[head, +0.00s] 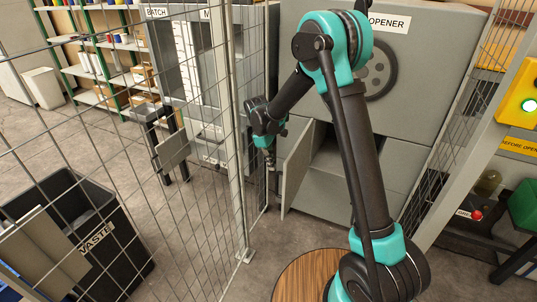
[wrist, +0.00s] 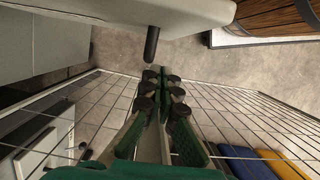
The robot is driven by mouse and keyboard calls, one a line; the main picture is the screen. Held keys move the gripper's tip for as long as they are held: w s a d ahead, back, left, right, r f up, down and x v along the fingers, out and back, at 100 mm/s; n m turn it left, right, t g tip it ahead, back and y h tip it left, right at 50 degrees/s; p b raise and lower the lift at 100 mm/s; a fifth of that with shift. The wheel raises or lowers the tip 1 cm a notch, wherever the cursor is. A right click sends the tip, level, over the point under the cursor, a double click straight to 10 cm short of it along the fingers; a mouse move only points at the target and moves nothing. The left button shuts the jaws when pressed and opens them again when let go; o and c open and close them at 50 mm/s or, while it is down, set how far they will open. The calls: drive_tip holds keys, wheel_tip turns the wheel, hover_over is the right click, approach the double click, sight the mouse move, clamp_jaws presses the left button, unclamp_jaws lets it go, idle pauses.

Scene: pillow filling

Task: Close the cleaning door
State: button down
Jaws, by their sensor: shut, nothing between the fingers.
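The cleaning door (head: 297,168) is a grey panel on the lower front of the grey opener machine (head: 420,100). It stands open, swung out to the left, and a dark opening (head: 330,145) shows beside it. My gripper (head: 270,163) is just left of the door's outer face, close to the wire fence. In the wrist view my gripper (wrist: 160,78) is shut and empty. A pale panel (wrist: 140,12), seemingly the door, crosses the top there, with a black handle (wrist: 151,44) pointing toward the fingertips. A small gap shows between handle and fingers.
A wire mesh fence (head: 215,120) stands close on the left of my arm. A round wooden top (head: 305,275) is in front of the machine; a wooden barrel (wrist: 275,15) shows in the wrist view. A waste bin (head: 90,225) stands beyond the fence.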

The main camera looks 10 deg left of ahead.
sight(293, 166)
drive_tip(key=shift+s+d+r, duration=0.1)
drive_tip(key=shift+s+d, duration=0.1)
drive_tip(key=shift+d, duration=0.45)
drive_tip(key=shift+s+d, duration=0.2)
drive_tip(key=shift+d, duration=0.4)
drive_tip(key=shift+s+d+r, duration=0.1)
drive_tip(key=shift+s+d, duration=0.1)
drive_tip(key=shift+d, duration=0.45)
